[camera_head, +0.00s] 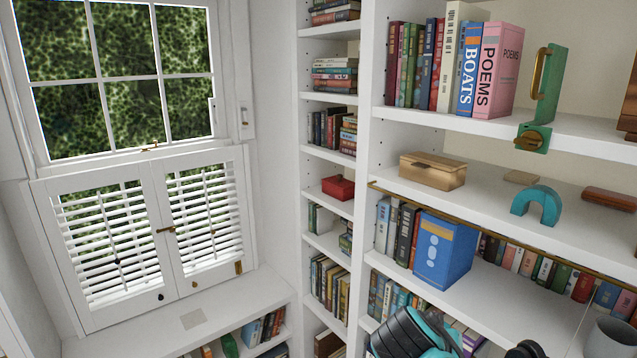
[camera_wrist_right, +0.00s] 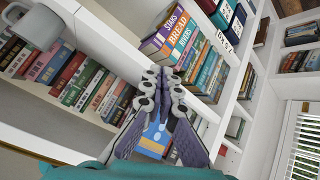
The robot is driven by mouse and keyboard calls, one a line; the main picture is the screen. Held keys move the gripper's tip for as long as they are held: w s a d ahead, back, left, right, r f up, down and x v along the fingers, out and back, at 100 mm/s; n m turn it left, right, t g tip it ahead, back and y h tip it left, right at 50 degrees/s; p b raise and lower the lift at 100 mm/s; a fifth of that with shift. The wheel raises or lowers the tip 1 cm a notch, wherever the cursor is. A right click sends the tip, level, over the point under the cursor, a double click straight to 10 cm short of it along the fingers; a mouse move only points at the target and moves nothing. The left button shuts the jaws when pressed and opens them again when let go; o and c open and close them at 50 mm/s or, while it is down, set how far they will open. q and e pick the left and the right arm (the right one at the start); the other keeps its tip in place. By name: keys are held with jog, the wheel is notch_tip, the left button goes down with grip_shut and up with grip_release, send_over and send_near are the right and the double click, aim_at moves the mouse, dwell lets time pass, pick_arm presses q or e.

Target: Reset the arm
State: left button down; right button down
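My right gripper (camera_wrist_right: 161,76) shows in the right wrist view. Its two grey fingers with white and black joints lean together, and their tips meet or nearly meet with nothing held between them. The blue box (camera_wrist_right: 154,140) shows behind and between the fingers, apart from them as far as I can tell. In the head view, black and teal parts of my own arm (camera_head: 412,335) rise at the bottom edge, in front of the lower shelf. The fingertips are not clear there. My left gripper is in neither view.
White bookshelves (camera_head: 480,120) fill the right side. They hold books, a blue box (camera_head: 442,248), a wooden box (camera_head: 432,171), a teal arch (camera_head: 537,205) and a green bookend (camera_head: 548,85). A grey mug (camera_head: 611,338) stands low right. A shuttered window (camera_head: 145,225) is at left.

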jog(key=s+a+f+n+y+b, duration=0.1)
jog(key=s+f+y+b, duration=0.1)
jog(key=f, duration=0.8)
jog(key=s+a+f+n+y+b, duration=0.1)
jog(key=s+a+f+y+b, duration=0.1)
jog(key=f+b, duration=0.4)
jog(key=s+a+f+n+y+b, duration=0.1)
jog(key=s+f+b, duration=0.3)
jog(key=f, duration=1.2)
jog(key=shift+s+a+f+n+t+y+b, duration=0.15)
jog(key=shift+s+a+n+t+y+b, duration=0.2)
jog(key=shift+a+y+b, duration=0.35)
jog(key=shift+d, duration=0.1)
